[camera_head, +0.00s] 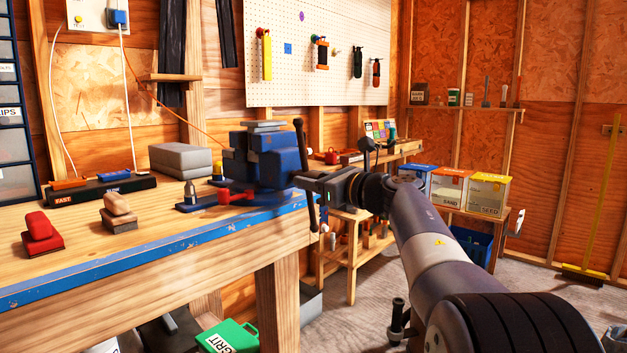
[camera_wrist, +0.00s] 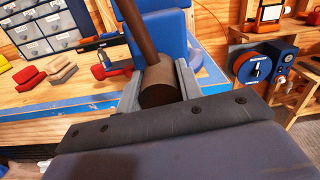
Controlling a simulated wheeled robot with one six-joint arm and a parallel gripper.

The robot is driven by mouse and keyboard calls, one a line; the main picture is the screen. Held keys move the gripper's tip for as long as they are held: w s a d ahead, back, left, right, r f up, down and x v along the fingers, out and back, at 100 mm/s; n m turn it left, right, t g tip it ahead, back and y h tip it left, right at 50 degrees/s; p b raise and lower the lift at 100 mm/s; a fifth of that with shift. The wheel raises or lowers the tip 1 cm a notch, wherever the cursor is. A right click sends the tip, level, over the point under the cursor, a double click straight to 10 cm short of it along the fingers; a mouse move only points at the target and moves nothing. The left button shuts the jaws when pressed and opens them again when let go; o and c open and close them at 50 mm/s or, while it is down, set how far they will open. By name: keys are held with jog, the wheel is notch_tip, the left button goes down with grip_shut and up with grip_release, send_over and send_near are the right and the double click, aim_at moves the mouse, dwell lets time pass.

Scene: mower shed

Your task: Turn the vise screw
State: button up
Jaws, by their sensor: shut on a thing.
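The blue vise (camera_head: 275,165) is mounted at the right end of the workbench and also shows in the wrist view (camera_wrist: 172,38). Its dark handle bar (camera_head: 300,138) stands nearly upright in the head view, leaning slightly. In the wrist view the bar (camera_wrist: 134,28) runs up from the round brown screw head (camera_wrist: 159,82). My gripper (camera_head: 305,180) reaches the vise from the right. In the wrist view its two grey fingers (camera_wrist: 158,77) are on either side of the screw head and shut on it. The fingers and wrist hide part of the head.
The workbench (camera_head: 150,250) has a blue front edge. It holds a red block (camera_head: 41,232), a tan-topped block (camera_head: 119,212), a black strip box (camera_head: 100,189) and a grey case (camera_head: 181,159). Labelled boxes (camera_head: 451,186) stand on a lower shelf behind my arm.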

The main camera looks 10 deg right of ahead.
dwell(0.5)
jog(key=o, duration=1)
jog(key=shift+w+a+f, duration=0.1)
jog(key=p+v, duration=0.1)
jog(key=v, duration=0.9)
jog(key=shift+s+d, duration=0.25)
jog(key=shift+s, duration=0.05)
